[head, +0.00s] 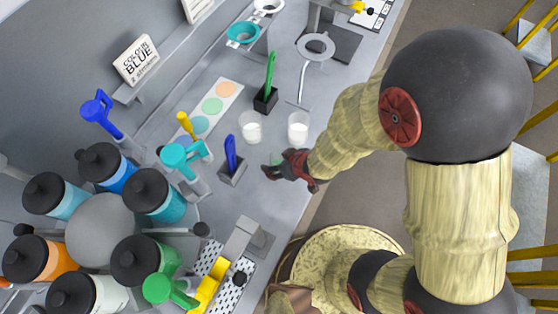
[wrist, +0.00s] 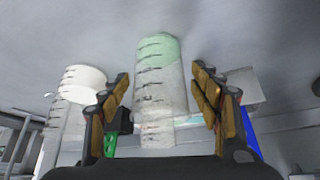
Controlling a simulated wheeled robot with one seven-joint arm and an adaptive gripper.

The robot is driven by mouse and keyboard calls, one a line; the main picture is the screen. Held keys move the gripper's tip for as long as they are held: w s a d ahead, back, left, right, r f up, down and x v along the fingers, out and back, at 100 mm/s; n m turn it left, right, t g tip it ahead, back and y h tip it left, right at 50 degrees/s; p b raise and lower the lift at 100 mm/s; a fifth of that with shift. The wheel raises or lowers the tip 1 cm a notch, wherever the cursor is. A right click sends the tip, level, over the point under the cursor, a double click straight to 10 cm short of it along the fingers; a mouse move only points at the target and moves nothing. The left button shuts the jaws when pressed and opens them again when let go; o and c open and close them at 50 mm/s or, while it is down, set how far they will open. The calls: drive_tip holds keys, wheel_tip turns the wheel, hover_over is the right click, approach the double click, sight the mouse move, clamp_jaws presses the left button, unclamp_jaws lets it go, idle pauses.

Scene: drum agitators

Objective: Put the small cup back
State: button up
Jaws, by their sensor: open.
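A clear measuring cup with a little green in it (wrist: 160,85) stands between the fingers of my gripper (wrist: 162,82) in the wrist view. That view is upside down, with the bench top above. The fingers are open on either side, with gaps between them and the cup. In the head view my gripper (head: 275,167) is low over the bench and hides most of this cup (head: 277,158). Two similar cups with white contents, a left one (head: 251,126) and a right one (head: 298,127), stand farther back. One white cup (wrist: 82,85) also shows in the wrist view.
A blue-handled tool in a holder (head: 231,162) stands left of my gripper. A green-handled tool in a black holder (head: 268,88) is behind the cups. A strip with coloured discs (head: 212,105) lies to the left. Several lidded drums (head: 155,195) crowd the lower left.

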drive_tip(key=shift+r, duration=0.3)
drive_tip(key=p+v, duration=0.5)
drive_tip(key=v, duration=0.7)
drive_tip(key=w+d+r+m+t+h, duration=0.1)
drive_tip(key=w+d+r+m+h, duration=0.1)
drive_tip(key=w+d+r, duration=0.35)
drive_tip(key=w+d+r+m+t+h, duration=0.1)
drive_tip(key=w+d+r+m+h, duration=0.15)
drive_tip(key=d+r, duration=0.5)
drive_tip(key=s+d+r+m, duration=0.2)
drive_tip(key=s+r, duration=0.3)
drive_tip(key=r, duration=0.2)
drive_tip(key=s+d+r+m+g, duration=0.1)
drive_tip(key=s+d+r+m, duration=0.1)
drive_tip(key=s+r, duration=0.4)
wheel_tip(320, 180, up, 2)
drive_tip(key=shift+d+r, duration=0.15)
drive_tip(key=shift+d, duration=0.4)
drive_tip(key=shift+m, duration=0.25)
